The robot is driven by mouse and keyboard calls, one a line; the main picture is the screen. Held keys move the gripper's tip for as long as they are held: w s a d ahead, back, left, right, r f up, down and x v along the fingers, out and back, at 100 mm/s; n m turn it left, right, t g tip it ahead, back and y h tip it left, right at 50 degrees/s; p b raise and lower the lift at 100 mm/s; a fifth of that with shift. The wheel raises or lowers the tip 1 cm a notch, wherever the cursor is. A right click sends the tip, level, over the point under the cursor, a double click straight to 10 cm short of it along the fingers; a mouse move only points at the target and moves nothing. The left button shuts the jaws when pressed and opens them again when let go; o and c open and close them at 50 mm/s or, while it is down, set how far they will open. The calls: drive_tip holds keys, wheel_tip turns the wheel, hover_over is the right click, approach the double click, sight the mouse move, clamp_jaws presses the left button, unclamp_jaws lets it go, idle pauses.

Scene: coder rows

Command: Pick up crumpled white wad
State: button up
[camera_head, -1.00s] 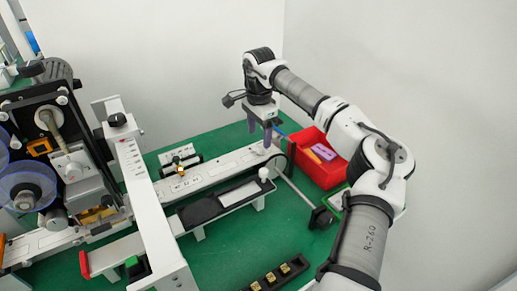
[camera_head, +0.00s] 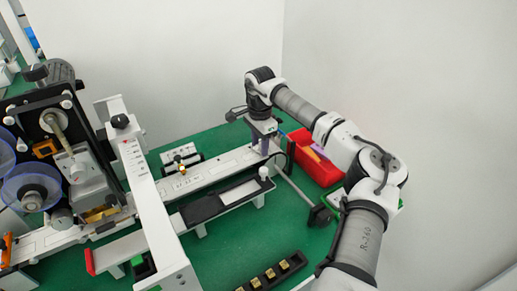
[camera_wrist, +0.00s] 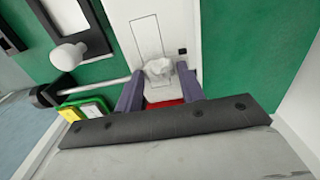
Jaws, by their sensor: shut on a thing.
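The crumpled white wad (camera_wrist: 159,68) shows in the wrist view, between the tips of my two purple fingers. It lies over the end of the pale conveyor strip. My gripper (camera_wrist: 157,80) is shut on it. In the head view my gripper (camera_head: 265,147) points down at the far right end of the conveyor (camera_head: 215,172). The wad cannot be made out there, hidden by the fingers.
A red bin (camera_head: 318,165) with items stands right of my gripper. The labelling machine (camera_head: 60,150) fills the left.

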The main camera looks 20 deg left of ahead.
drive_tip(key=shift+r, duration=0.1)
wheel_tip(320, 180, up, 20)
drive_tip(key=b, duration=0.3)
idle(0.3)
drive_tip(key=shift+s+f, duration=0.15)
drive_tip(key=shift+f, duration=0.05)
